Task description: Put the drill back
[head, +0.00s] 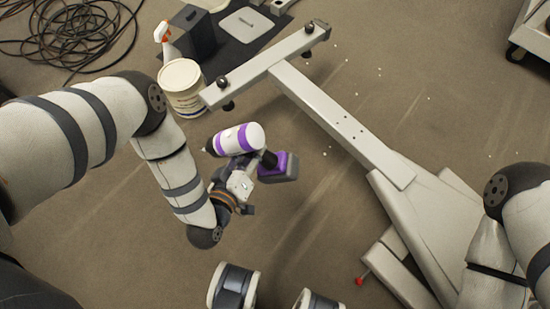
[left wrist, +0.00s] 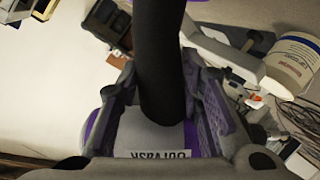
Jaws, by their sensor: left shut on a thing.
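The drill (head: 238,139) has a white and purple body, a dark nose pointing left and a purple and dark battery base (head: 278,167). My left gripper (head: 246,172) is shut on it and holds it over the brown floor in the head view. In the left wrist view my left gripper (left wrist: 160,70) has a finger on each side of the drill's black handle (left wrist: 160,55). The white and purple drill body with lettering (left wrist: 150,138) is close to the palm. My right arm shows at the right edge of the head view, but its gripper is out of view.
A long pale metal frame (head: 335,125) with a crossbar lies to the right. A white bucket (head: 181,90) stands by the crossbar's left end. Behind are a dark mat (head: 225,52), a spray bottle (head: 162,40) and coiled black cables (head: 65,38). A wheeled cart (head: 532,35) is far right.

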